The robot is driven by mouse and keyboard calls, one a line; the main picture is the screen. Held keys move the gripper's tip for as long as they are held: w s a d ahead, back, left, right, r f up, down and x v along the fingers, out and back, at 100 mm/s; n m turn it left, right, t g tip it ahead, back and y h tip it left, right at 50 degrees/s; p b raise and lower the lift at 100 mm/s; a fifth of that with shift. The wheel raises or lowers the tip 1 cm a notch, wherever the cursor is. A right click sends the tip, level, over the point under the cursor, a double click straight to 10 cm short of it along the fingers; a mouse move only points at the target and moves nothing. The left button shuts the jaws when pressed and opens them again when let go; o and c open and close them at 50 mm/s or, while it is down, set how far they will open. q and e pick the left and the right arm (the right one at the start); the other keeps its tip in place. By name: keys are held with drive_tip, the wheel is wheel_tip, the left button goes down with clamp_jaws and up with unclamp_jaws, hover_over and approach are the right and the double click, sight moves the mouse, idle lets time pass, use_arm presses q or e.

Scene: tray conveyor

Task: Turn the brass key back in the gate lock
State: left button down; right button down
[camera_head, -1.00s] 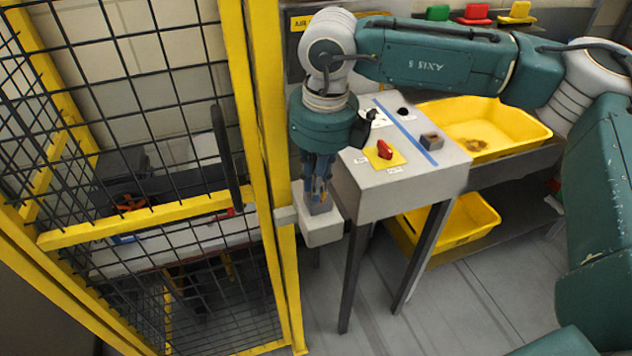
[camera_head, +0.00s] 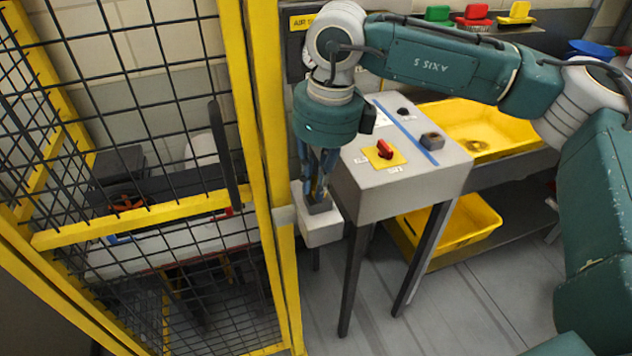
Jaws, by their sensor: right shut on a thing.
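The gate lock is a pale grey box (camera_head: 321,231) on the yellow gate post, left of the control stand. My right gripper (camera_head: 317,200) comes down from above and is at the top of this box. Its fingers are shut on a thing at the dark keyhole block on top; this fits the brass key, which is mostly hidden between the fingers. I cannot tell the key's angle. The yellow mesh gate (camera_head: 135,222) stands to the left of the lock. My left gripper is not in view.
A grey control stand (camera_head: 400,190) with a red switch (camera_head: 384,149) on a yellow plate stands close to the right of the gripper. Yellow bins (camera_head: 480,222) sit on shelves behind it. The floor in front is clear.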

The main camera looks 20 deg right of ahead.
drive_tip(key=shift+n, duration=0.7)
drive_tip(key=shift+d+n+b, duration=0.1)
drive_tip(key=shift+n+b, duration=0.2)
drive_tip(key=shift+n, duration=0.9)
drive_tip(key=shift+w+d+n, duration=0.1)
drive_tip(key=shift+d+n, duration=0.15)
drive_tip(key=shift+n, duration=0.05)
drive_tip(key=shift+f, duration=0.1)
drive_tip(key=shift+d+n+y, duration=0.1)
drive_tip(key=shift+n+y, duration=0.2)
drive_tip(key=shift+n, duration=0.5)
drive_tip(key=shift+s+d+f+n+g, duration=0.1)
drive_tip(key=shift+s+d+n+g, duration=0.15)
drive_tip(key=shift+n, duration=0.55)
